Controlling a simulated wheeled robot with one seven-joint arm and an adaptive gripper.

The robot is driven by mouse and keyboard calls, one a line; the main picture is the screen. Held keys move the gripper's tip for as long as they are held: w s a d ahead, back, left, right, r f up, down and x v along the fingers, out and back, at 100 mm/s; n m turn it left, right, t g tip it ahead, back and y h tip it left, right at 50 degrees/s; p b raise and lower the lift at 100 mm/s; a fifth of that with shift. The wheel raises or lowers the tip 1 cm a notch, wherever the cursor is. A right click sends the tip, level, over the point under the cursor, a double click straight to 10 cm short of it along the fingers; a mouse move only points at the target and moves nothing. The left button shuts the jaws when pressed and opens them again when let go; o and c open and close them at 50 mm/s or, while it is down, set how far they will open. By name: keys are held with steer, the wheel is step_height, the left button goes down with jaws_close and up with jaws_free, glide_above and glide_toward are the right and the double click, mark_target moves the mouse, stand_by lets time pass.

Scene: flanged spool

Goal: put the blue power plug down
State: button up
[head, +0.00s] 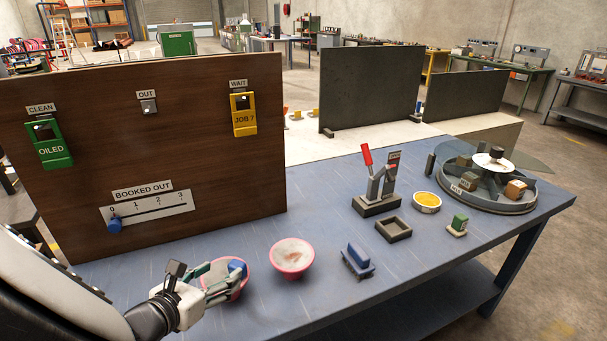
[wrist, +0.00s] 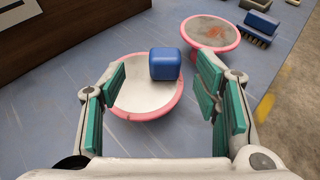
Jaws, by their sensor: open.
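The blue power plug (wrist: 165,63), a rounded blue block, is at the far right side of a pink-rimmed bowl (wrist: 140,98) in the wrist view. From this view I cannot tell whether it rests on the rim or inside. In the head view the plug (head: 238,267) shows just beyond my fingertips, over the same bowl (head: 236,293). My gripper (head: 222,276) is open, its green-padded fingers (wrist: 160,85) spread wide on both sides of the bowl in the wrist view. No finger pad touches the plug there.
A second pink bowl (head: 292,260) stands to the right, then a blue-topped brush (head: 358,258). A brown board (head: 190,120) with a slider scale rises behind. A grey tray (head: 393,229), lever stand (head: 376,195), yellow dish (head: 427,202) and round carousel (head: 486,190) stand farther right.

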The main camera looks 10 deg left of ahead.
mark_target(234, 268)
steer(key=x, duration=0.5)
steer(key=shift+w+d+f+p, duration=0.1)
steer(key=shift+d+p, duration=0.2)
steer(key=shift+d, duration=0.15)
steer(key=shift+w+d+f, duration=0.1)
steer(key=shift+w+f, duration=0.15)
steer(key=shift+w, duration=0.35)
steer(key=shift+c, duration=0.6)
jaws_close()
